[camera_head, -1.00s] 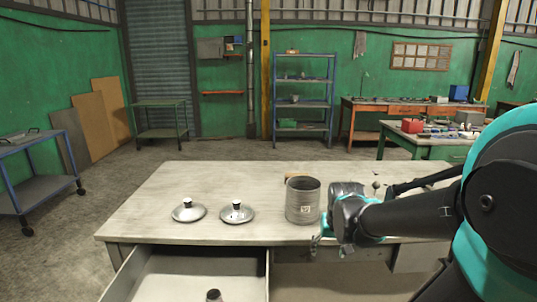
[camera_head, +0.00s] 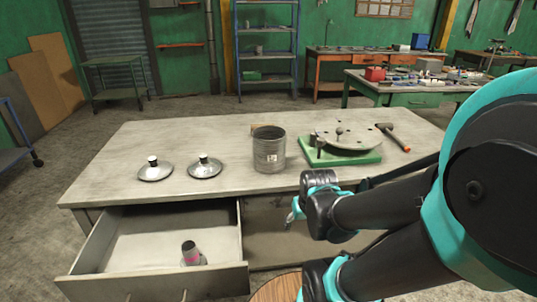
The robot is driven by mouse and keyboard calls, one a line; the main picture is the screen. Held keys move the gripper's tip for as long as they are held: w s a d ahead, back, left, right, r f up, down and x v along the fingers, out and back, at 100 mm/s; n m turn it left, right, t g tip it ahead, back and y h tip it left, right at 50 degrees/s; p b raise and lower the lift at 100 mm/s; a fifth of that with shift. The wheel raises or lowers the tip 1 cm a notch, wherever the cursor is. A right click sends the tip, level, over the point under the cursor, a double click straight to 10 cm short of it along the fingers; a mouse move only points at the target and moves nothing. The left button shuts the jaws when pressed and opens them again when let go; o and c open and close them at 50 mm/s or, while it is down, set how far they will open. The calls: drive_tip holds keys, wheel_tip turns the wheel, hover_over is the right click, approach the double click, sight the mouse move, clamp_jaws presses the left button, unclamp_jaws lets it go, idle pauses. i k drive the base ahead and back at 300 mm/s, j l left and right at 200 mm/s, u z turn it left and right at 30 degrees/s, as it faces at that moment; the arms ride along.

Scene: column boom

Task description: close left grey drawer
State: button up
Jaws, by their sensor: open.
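The left grey drawer (camera_head: 150,283) is pulled out from the front of the worktable (camera_head: 112,160), at the lower left of the head view. A small dark-topped container with a pink label (camera_head: 190,253) stands inside it, near the front right. My gripper (camera_head: 292,214) is in front of the table's edge, to the right of the drawer and apart from it. Its fingers are small in view, open, with nothing seen between them.
Two metal lids (camera_head: 155,171) (camera_head: 204,167) and a metal can (camera_head: 269,150) stand on the tabletop. A green-based round plate device (camera_head: 345,151) and a hammer (camera_head: 394,138) lie to the right. A round wooden top (camera_head: 278,288) shows low in front.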

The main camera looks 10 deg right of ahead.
sight(133, 253)
drive_tip(key=z, duration=0.5)
drive_tip(key=k+z, duration=0.15)
drive_tip(key=z, duration=0.3)
drive_tip(key=j+z, duration=0.1)
drive_tip(key=z, duration=0.4)
drive_tip(key=k+z, duration=0.1)
drive_tip(key=z, duration=0.4)
drive_tip(key=u, duration=0.5)
drive_tip(key=k+l+u, duration=0.1)
drive_tip(key=u, duration=0.85)
drive_tip(key=k+u, duration=0.15)
drive_tip(key=u, duration=0.85)
drive_tip(key=j+u, duration=0.15)
drive_tip(key=u, duration=0.35)
drive_tip(key=k, duration=0.05)
